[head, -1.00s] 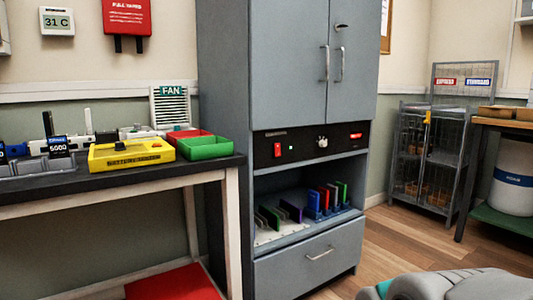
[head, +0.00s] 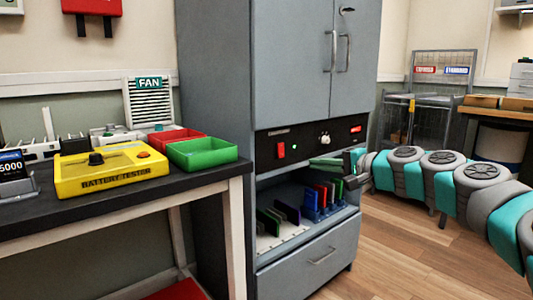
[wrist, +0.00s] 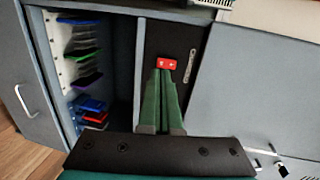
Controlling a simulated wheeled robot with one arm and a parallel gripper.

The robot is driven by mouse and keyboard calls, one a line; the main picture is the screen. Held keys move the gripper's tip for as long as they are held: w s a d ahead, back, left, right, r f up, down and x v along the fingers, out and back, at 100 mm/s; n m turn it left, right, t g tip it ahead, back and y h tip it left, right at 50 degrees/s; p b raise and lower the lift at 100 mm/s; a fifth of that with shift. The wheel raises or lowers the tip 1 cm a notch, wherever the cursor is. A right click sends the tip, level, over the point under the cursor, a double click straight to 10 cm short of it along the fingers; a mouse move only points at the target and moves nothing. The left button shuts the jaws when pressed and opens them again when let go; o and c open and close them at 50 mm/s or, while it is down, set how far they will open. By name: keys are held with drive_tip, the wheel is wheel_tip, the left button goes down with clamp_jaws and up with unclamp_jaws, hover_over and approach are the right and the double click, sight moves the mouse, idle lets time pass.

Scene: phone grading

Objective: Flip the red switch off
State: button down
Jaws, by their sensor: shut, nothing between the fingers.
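The red switch (head: 281,151) is on the left part of the black control panel (head: 265,147) on the grey cabinet. It also shows in the wrist view (wrist: 166,64), with small white marks on its face. I cannot tell its on or off position. My gripper (head: 312,163) is shut and empty, with green fingers reaching in from the right, just below the panel. In the wrist view the fingertips (wrist: 166,76) point at the switch and overlap its lower edge in the picture. I cannot tell whether they touch it.
A knob (head: 324,139) and a red-lit display (head: 356,129) are right of the switch. The open shelf below holds several coloured phones (head: 287,212). A table with a yellow tester (head: 110,170) and a green tray (head: 203,153) stands at the left.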

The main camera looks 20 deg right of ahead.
sight(281, 155)
drive_tip(key=shift+w+d+r+m+t+h, duration=0.15)
drive_tip(key=shift+w+d+m, duration=0.1)
drive_tip(key=shift+d, duration=0.4)
drive_tip(key=shift+w+d+f+m+t+h, duration=0.15)
drive_tip(key=shift+d+m, duration=0.1)
drive_tip(key=shift+d, duration=0.35)
drive_tip(key=shift+r, duration=0.1)
drive_tip(key=x, duration=1.4)
drive_tip(key=shift+a+b, duration=0.1)
drive_tip(key=shift+b, duration=0.2)
drive_tip(key=shift+w+a, duration=0.1)
drive_tip(key=shift+w, duration=0.1)
